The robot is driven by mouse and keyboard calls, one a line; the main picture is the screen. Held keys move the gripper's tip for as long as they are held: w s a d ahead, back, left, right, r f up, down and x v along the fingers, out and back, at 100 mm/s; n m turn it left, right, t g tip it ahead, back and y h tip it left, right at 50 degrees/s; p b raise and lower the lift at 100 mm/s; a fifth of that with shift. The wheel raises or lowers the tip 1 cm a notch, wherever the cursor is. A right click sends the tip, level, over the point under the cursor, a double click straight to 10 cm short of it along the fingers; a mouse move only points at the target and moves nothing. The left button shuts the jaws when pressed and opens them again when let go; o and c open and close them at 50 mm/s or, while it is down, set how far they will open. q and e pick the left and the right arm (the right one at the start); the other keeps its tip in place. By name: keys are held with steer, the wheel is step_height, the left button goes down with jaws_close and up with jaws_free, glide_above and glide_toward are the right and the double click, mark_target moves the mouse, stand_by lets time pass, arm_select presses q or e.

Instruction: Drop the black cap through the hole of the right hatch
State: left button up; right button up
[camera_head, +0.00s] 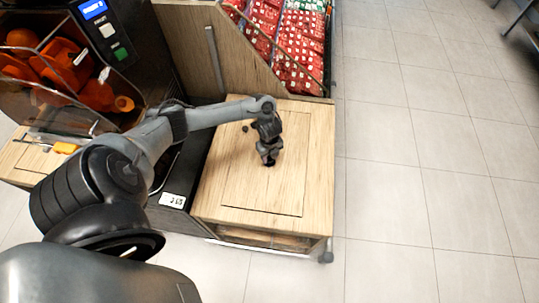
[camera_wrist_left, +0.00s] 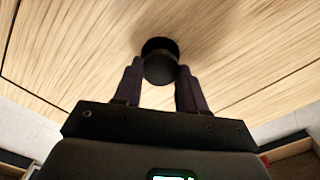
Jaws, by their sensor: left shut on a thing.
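The black cap (camera_wrist_left: 160,68) is a small dark round piece between the fingertips of my left gripper (camera_wrist_left: 158,82) in the left wrist view. The gripper is shut on it. In the head view my left gripper (camera_head: 268,160) points down above the wooden right hatch (camera_head: 250,190), a panel outlined by a thin dark seam. The cap is too small there to tell from the fingertips. A small dark spot (camera_head: 245,128), which looks like the hatch's hole, lies left of and behind the gripper. My right gripper is not in view.
The juicer (camera_head: 100,40), with oranges behind a clear cover, stands at the upper left. A price tag (camera_head: 172,200) is beside the wooden counter. Racks of red packages (camera_head: 298,60) stand behind it. Tiled floor (camera_head: 430,180) is open on the right.

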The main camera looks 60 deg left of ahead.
arm_select(q)
steer(key=shift+f, duration=0.45)
stand_by(0.6)
stand_by(0.6)
stand_by(0.4)
steer(key=o, duration=1.4)
steer(key=shift+r, duration=0.15)
